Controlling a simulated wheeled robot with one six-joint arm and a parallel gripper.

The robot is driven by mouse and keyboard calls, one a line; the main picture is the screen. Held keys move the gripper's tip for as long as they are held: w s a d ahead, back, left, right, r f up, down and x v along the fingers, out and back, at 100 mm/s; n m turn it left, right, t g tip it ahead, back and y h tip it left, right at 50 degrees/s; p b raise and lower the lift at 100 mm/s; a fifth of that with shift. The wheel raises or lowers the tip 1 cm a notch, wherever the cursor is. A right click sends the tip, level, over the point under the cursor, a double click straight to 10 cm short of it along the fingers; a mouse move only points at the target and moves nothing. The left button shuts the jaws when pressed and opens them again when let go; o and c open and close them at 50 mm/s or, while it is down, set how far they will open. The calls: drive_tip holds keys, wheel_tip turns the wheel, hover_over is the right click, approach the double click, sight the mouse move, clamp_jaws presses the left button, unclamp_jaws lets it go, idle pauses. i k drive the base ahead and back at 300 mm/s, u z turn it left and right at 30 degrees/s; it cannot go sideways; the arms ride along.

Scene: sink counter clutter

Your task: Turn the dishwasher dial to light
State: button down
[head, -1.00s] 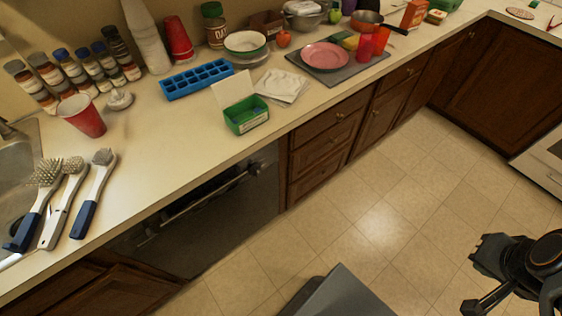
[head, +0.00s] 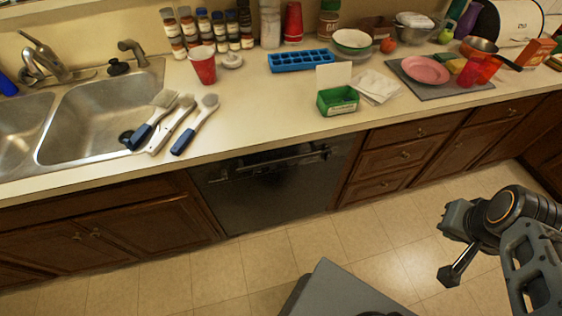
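The dishwasher (head: 270,190) is a dark front set under the counter, between wooden cabinets. Its door looks closed, with a bar handle and a control strip (head: 268,160) along the top. The dial is too small and dark to make out. My gripper (head: 452,249) is at the lower right, over the floor, to the right of the dishwasher and well apart from it. It touches nothing that I can see. Its fingers look spread apart with nothing between them.
The counter (head: 255,118) above holds brushes (head: 172,122), a red cup (head: 203,65), a blue ice tray (head: 300,61) and a green box (head: 337,100). The sink (head: 95,115) is at left. The tiled floor (head: 270,262) before the dishwasher looks clear.

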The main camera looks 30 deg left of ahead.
sight(325, 153)
drive_tip(key=u, duration=1.15)
drive_tip(key=k, duration=0.25)
drive_tip(key=u, duration=0.65)
drive_tip(key=i, duration=0.25)
drive_tip(key=z, duration=0.4)
